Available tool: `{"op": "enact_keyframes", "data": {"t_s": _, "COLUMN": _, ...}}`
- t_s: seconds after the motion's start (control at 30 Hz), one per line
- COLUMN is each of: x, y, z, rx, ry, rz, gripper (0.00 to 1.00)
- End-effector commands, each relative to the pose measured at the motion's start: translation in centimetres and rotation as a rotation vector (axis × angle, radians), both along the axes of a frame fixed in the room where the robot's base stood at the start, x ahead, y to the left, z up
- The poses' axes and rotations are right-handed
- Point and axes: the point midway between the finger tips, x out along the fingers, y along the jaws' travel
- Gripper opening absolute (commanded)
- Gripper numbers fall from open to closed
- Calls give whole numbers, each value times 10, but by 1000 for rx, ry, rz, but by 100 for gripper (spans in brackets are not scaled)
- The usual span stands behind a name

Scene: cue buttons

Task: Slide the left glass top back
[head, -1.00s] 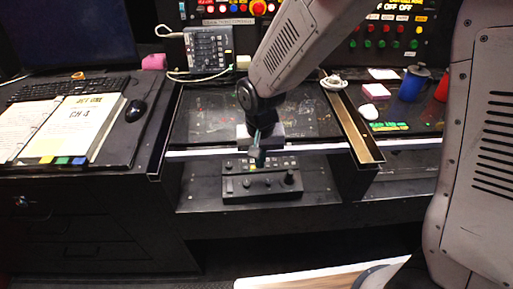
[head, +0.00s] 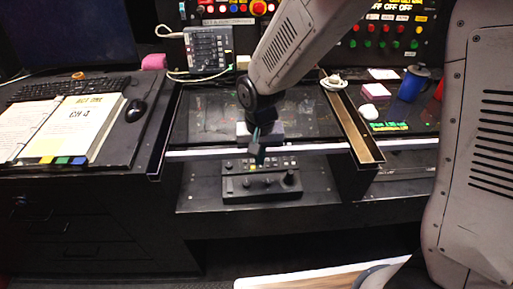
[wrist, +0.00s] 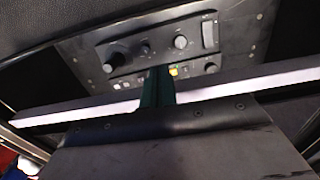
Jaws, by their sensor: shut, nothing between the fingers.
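The left glass top (head: 205,120) is a dark, scuffed panel in the middle of the head view, with a pale front edge. It covers the bay between the left desk and a tan rail. My gripper (head: 257,156) points down at the middle of that front edge, its fingers shut and empty. In the wrist view, the dark green fingers (wrist: 158,88) cross the pale edge strip (wrist: 60,115). I cannot tell whether they touch it. A black control box (head: 262,184) with knobs sits on the shelf below the edge; my fingers hide a little of it.
The tan rail (head: 352,125) bounds the glass on the right. A grey keypad unit (head: 208,50) with cables stands behind it. On the left desk lie an open binder (head: 75,125), a keyboard (head: 65,88) and a mouse (head: 135,110). A blue mug (head: 411,84) stands at right.

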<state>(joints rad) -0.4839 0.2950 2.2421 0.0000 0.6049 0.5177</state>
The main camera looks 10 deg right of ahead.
Motion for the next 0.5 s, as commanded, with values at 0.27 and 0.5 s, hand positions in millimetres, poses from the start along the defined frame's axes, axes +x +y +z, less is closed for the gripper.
{"op": "enact_keyframes", "data": {"t_s": 0.27, "x": 21, "y": -1, "z": 0, "rx": 1, "ry": -2, "rz": -2, "gripper": 0}}
{"op": "enact_keyframes", "data": {"t_s": 0.5, "x": 38, "y": -2, "z": 0, "rx": 0, "ry": -1, "rz": -2, "gripper": 0}}
